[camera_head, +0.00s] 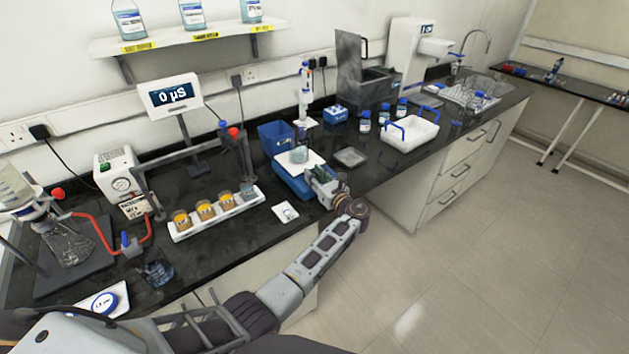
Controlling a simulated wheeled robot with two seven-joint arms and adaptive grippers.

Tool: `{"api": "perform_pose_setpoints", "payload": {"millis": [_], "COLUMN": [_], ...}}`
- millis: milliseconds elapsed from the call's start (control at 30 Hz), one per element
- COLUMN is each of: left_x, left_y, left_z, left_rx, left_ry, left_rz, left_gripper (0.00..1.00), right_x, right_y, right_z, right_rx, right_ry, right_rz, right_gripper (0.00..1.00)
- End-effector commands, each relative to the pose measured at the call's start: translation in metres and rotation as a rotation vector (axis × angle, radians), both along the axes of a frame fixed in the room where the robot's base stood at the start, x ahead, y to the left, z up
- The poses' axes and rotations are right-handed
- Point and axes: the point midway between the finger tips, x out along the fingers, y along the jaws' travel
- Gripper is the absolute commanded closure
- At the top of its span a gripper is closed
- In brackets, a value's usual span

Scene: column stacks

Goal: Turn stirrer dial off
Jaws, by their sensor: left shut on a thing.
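The stirrer is a blue unit (286,180) with a white top plate (299,162), near the front edge of the black bench at the middle of the picture. A small glass beaker (299,153) stands on the plate. My left gripper (314,178) reaches in from below and is at the stirrer's front right side. It is shut on the stirrer dial, which the gripper hides, so its setting cannot be read. My right gripper is not in view.
Left of the stirrer, a white rack (215,218) holds several orange-filled beakers. A small white plate (285,213) lies in front. A blue bin (275,135) and pipette stand (305,95) are behind. A white tray with blue handles (408,137) stands right. The floor at right is clear.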

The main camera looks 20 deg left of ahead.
Motion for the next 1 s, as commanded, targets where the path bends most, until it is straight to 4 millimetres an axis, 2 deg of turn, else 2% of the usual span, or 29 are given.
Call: {"api": "perform_pose_setpoints", "payload": {"millis": [233,733,767,800,1000], "left_x": [0.0008,0.0010,0.0010,0.0010,0.0009], "left_y": [-0.0006,-0.0004,-0.0004,-0.0004,-0.0004], "left_z": [-0.0009,0.0007,0.0007,0.0007,0.0005], "left_rx": [0.000,-0.001,-0.001,-0.001,0.000], "left_ry": [0.000,-0.001,-0.001,-0.001,0.000], "left_rz": [0.054,0.067,0.067,0.067,0.067], "left_gripper": [0.97,0.97,0.70,0.65,0.64], "right_x": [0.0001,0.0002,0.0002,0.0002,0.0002], "right_y": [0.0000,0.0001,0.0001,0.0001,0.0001], "right_z": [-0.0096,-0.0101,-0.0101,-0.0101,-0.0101], "right_rx": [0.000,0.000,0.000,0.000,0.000], "right_ry": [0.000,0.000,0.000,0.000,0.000], "right_rz": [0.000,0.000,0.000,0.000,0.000], "right_gripper": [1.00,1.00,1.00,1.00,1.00]}}
